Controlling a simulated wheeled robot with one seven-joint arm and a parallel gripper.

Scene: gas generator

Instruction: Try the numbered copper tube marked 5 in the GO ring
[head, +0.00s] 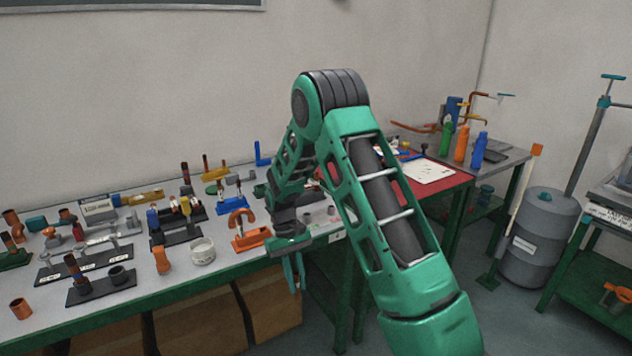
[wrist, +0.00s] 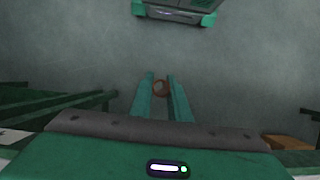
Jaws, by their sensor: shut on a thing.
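My gripper (wrist: 160,82) is shut on a copper tube (wrist: 161,88), seen nearly end-on as a round copper rim between the teal fingers in the wrist view. Its number cannot be read. In the head view my gripper (head: 296,283) points down just off the table's front edge, and the tube cannot be made out there.
The green-edged table (head: 225,277) is crowded with fixtures. An orange clamp (head: 250,238), a white cup (head: 202,251) and a loose copper tube (head: 20,308) stand near its front. Cardboard boxes (head: 272,306) sit below. The wrist view shows mostly grey floor (wrist: 80,45) under the gripper.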

